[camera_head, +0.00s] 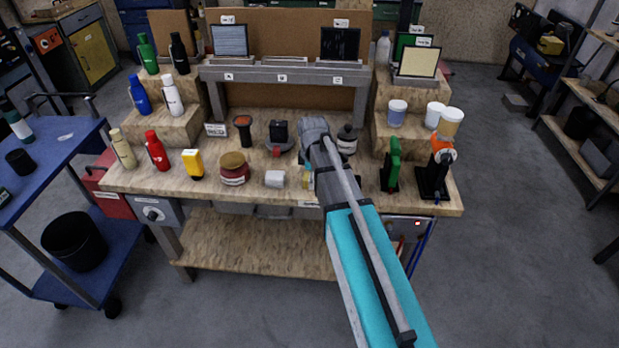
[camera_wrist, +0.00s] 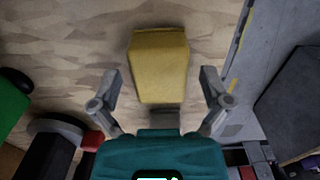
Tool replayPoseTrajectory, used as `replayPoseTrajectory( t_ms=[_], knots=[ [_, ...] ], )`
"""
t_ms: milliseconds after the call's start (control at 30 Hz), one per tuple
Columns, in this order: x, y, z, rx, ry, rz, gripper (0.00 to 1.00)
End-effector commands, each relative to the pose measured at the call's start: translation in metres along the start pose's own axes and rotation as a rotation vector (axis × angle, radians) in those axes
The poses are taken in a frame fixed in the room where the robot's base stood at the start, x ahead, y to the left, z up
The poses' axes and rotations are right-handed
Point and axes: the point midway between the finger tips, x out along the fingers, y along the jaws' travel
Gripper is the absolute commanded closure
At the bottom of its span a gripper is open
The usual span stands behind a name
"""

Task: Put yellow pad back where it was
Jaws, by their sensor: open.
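A yellow block-like piece (camera_wrist: 159,62) lies on the wooden bench top in the wrist view, tapering toward my gripper (camera_wrist: 161,84). My gripper is open, with a finger on either side of it and gaps between. A flat pale-yellow panel in a dark frame (camera_head: 418,62) stands on the bench's upper right step. I cannot tell from the frames which of these is the pad. In the head view my arm hides the fingertips.
A white cup (camera_head: 275,179) and a red jar with a tan lid (camera_head: 233,169) stand left of my arm. A green holder (camera_head: 392,163) and an orange-and-black stand (camera_head: 435,172) are to its right. Bottles stand on the left steps. The bench's front edge is close.

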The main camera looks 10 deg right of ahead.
Motion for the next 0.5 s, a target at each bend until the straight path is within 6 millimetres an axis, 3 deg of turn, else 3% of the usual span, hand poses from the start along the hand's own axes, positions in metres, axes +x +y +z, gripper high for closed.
replayPoseTrajectory(
  t_ms=[500],
  knots=[
    [-0.041, 0.0, 0.0, 0.0, 0.0, 0.0, 0.02]
  ],
)
